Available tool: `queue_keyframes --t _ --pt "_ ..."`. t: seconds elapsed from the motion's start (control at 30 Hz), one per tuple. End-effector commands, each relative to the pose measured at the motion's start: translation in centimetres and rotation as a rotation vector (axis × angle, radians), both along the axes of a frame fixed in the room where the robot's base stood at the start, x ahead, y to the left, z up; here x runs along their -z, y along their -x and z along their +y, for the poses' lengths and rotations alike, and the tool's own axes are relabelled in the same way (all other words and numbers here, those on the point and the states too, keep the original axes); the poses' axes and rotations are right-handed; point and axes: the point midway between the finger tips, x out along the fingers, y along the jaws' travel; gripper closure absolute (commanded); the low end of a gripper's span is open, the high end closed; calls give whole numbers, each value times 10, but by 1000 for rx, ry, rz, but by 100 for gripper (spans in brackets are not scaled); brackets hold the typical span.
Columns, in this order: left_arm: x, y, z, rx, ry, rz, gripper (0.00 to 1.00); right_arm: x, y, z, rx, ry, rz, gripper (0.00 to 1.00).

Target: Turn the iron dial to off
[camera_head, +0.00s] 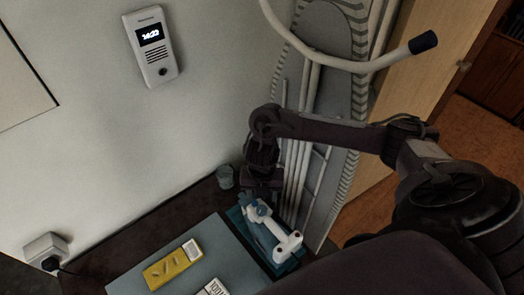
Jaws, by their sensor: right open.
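A white and teal iron (289,246) lies near the back right end of the dark counter. Its dial is too small to make out. My right arm comes in from the right and bends down at the wrist. My right gripper (262,193) points down just above the far end of the iron, by its blue part. It is open and dark against a dark background. I cannot tell whether it touches the iron. My left gripper is not in view.
A small grey cup (225,176) stands left of my right gripper. A yellow pack (173,264) and a white box (214,288) lie on a grey mat (208,241). A folded ironing board (325,28) leans by the wall behind my arm. A plug sits in a wall socket (44,247).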

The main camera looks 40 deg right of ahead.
Motion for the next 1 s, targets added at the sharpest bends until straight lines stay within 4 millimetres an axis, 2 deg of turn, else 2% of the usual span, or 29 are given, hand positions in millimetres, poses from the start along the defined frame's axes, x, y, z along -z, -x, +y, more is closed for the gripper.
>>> queue_keyframes --t 0.3,0.5,0.87,1.0 --pt "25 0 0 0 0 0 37 50 3 2 1 -4 8 47" --pt "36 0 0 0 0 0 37 73 1 1 0 -3 4 47" --pt "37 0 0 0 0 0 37 77 1 1 -2 -1 2 47" --pt "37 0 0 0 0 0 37 77 1 1 -2 -1 2 63"
